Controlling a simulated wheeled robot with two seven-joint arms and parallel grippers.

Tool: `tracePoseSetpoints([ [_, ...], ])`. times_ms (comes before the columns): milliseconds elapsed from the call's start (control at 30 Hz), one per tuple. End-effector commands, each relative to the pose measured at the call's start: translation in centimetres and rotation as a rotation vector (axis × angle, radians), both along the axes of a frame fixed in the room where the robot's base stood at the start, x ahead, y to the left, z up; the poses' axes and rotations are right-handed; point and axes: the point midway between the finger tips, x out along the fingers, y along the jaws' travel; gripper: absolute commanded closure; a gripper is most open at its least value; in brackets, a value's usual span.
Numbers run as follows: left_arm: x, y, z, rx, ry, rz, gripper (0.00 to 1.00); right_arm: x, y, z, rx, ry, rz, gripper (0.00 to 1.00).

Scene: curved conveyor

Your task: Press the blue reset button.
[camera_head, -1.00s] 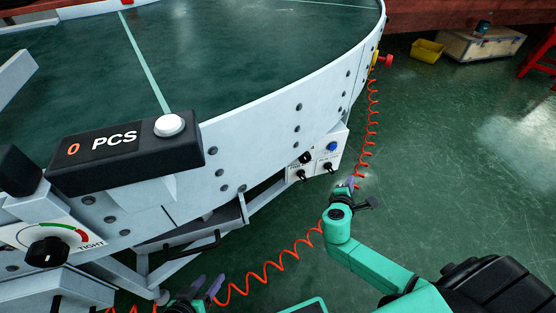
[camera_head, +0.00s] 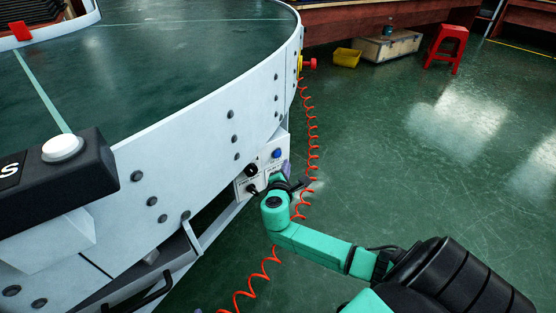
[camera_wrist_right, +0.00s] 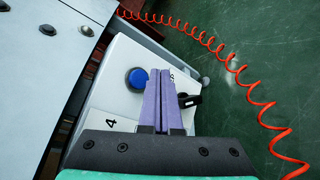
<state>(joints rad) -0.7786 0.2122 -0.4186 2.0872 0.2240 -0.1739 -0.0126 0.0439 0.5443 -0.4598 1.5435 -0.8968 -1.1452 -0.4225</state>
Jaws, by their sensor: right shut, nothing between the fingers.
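The blue reset button (camera_head: 277,154) is on a white control panel (camera_head: 241,183) under the conveyor's curved side. In the right wrist view the round blue button (camera_wrist_right: 137,78) sits just left of my purple fingertips. My right gripper (camera_head: 286,168) is in front of the panel, a little below the button in the head view. In the right wrist view the right gripper's fingers (camera_wrist_right: 169,80) are together and empty; I cannot tell whether they touch the panel. Part of the panel is hidden behind the gripper. My left gripper cannot be made out in the head view.
Black switches, one a knob (camera_head: 251,169), are on the same panel. A coiled orange hose (camera_head: 312,140) hangs just right of my right gripper. The conveyor's white side wall (camera_head: 200,140) rises above the panel.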

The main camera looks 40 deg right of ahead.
Motion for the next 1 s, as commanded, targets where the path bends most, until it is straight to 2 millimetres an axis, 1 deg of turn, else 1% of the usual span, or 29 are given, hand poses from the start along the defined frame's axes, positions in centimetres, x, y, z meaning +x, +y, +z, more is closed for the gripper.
tracePoseSetpoints([
  [33, 0.0, 0.0, -0.5, -0.002, -0.003, 0.002, 0.43, 0.6, 0.0, -0.2, 0.001, -0.003, -0.002, 1.00],
  [100, 0.0, 0.0, -0.8, -0.005, -0.006, 0.004, 0.43, 1.3, -0.1, -0.2, 0.000, -0.002, -0.002, 1.00],
  [233, 0.1, 0.0, -1.0, -0.010, -0.010, 0.008, 0.43, 2.0, -0.1, 0.0, 0.000, -0.001, -0.001, 1.00],
  [1000, 0.1, 0.0, -0.9, -0.009, -0.012, 0.008, 0.43, 2.1, -0.1, 0.1, -0.001, 0.000, -0.001, 1.00],
])
